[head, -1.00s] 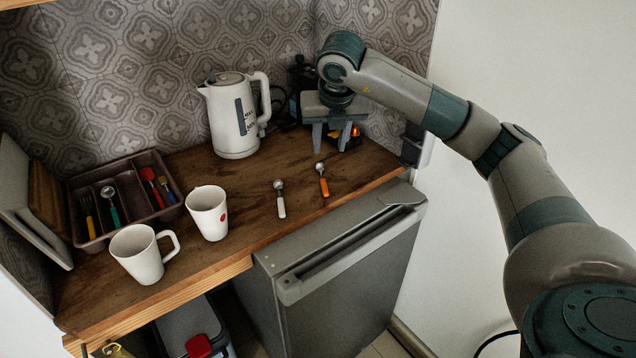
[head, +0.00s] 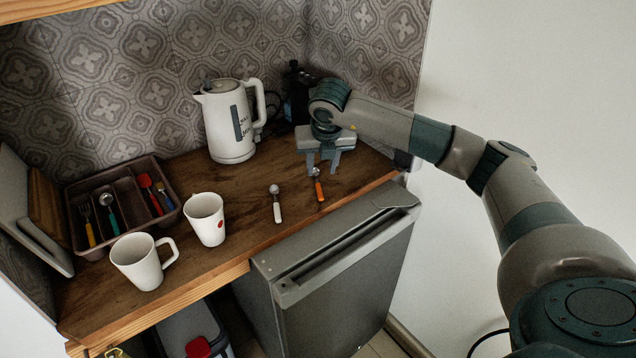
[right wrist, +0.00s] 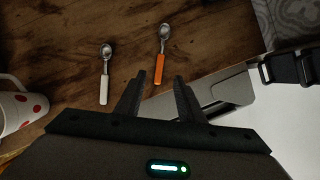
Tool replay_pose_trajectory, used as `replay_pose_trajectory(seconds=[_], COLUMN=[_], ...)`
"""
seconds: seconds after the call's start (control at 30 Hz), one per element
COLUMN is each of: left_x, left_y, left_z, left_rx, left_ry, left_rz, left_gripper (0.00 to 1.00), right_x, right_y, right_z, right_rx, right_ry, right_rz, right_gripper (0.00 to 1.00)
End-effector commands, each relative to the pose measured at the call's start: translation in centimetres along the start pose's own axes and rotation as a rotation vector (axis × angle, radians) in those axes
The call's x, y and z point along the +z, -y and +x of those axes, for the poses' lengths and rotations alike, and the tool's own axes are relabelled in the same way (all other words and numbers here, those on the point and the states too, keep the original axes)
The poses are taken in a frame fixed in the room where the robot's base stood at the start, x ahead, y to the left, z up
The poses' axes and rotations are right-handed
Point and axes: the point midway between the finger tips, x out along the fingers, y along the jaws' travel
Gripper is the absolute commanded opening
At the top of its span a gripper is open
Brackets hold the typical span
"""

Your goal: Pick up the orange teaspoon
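The orange teaspoon (head: 319,186) lies on the wooden counter near its right front edge, with its metal bowl toward the back. In the right wrist view the orange teaspoon (right wrist: 160,60) lies just beyond my fingertips, its handle end pointing toward the gap between them. My right gripper (head: 322,172) is open and empty, just behind and above the teaspoon; its two spread fingers also show in the right wrist view (right wrist: 159,80). My left gripper is not in view.
A white-handled teaspoon (head: 276,204) lies left of the orange one. Two white mugs, one (head: 206,219) with a red dot and one (head: 141,262) further left, stand near a cutlery tray (head: 153,216). A white kettle (head: 229,122) stands behind. A fridge (head: 340,278) stands below the counter's front edge.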

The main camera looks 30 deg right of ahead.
Motion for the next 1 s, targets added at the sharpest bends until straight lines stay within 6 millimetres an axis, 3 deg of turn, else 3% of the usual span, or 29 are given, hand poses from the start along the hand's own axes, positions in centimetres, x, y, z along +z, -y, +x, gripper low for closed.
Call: replay_pose_trajectory(seconds=[0.17, 0.33, 0.77, 1.0], left_x=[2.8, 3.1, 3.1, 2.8], left_y=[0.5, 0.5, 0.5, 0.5], left_z=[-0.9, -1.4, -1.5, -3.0], left_rx=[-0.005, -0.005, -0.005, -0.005], left_ry=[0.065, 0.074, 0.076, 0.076], left_rz=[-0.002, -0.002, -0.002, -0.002], left_gripper=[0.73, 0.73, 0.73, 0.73], right_x=[0.1, 0.1, 0.1, 0.3], right_y=[0.0, 0.0, 0.0, 0.0], right_z=[2.2, 3.9, 4.4, 6.0], right_rx=[-0.001, -0.001, 0.0, -0.001], right_ry=[-0.002, -0.001, 0.0, -0.003], right_rz=[0.002, 0.001, 0.001, 0.002], right_gripper=[0.35, 0.35, 0.35, 0.35])
